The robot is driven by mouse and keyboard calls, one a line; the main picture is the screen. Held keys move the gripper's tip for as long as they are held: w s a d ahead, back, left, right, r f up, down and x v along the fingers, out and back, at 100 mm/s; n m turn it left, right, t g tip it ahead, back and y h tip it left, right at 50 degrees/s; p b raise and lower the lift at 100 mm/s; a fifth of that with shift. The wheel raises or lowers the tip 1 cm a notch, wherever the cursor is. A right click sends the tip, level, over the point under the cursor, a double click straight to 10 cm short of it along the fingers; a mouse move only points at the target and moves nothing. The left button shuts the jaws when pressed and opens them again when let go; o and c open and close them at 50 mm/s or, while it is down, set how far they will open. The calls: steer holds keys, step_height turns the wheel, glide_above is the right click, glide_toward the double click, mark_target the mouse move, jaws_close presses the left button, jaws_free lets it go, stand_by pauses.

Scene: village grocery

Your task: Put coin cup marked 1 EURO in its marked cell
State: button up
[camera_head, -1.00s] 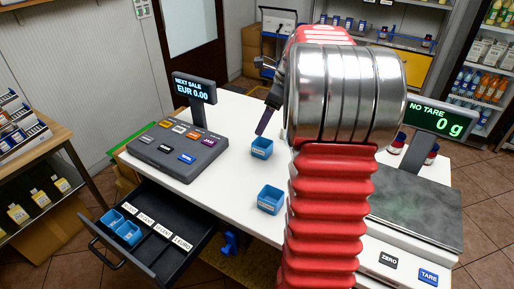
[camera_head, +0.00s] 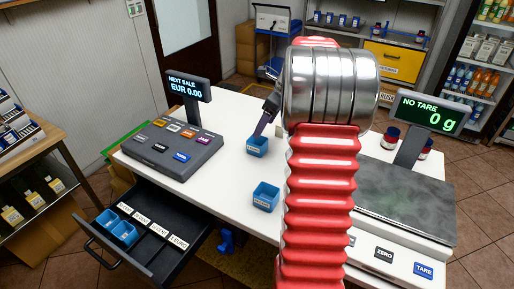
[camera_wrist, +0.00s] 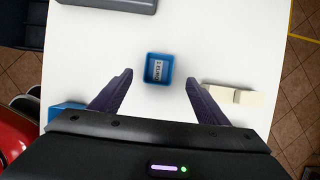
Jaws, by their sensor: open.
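The blue coin cup marked 1 EURO (camera_wrist: 158,68) stands upright on the white counter, label facing up in the wrist view. In the head view a blue cup (camera_head: 257,147) lies right under my gripper (camera_head: 262,127); it seems the same one. My gripper (camera_wrist: 160,78) is open and empty, its two dark fingers on either side of the cup and apart from it. The open black drawer (camera_head: 165,262) has white cell labels; the one nearest the right end (camera_head: 179,242) seems to read EURO.
Another blue cup (camera_head: 266,197) stands nearer on the counter (camera_head: 232,190). The cash register (camera_head: 172,148) with its display is at the left, the scale (camera_head: 405,205) at the right. Pale blocks (camera_wrist: 232,95) lie right of the cup in the wrist view.

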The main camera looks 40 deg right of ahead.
steer(key=shift+x, duration=2.05)
steer(key=shift+x, duration=2.6)
steer(key=shift+w, duration=0.15)
steer(key=c, duration=1.2)
steer(key=shift+r, duration=0.1)
steer(key=shift+r, duration=0.1)
step_height(320, 180, up, 10)
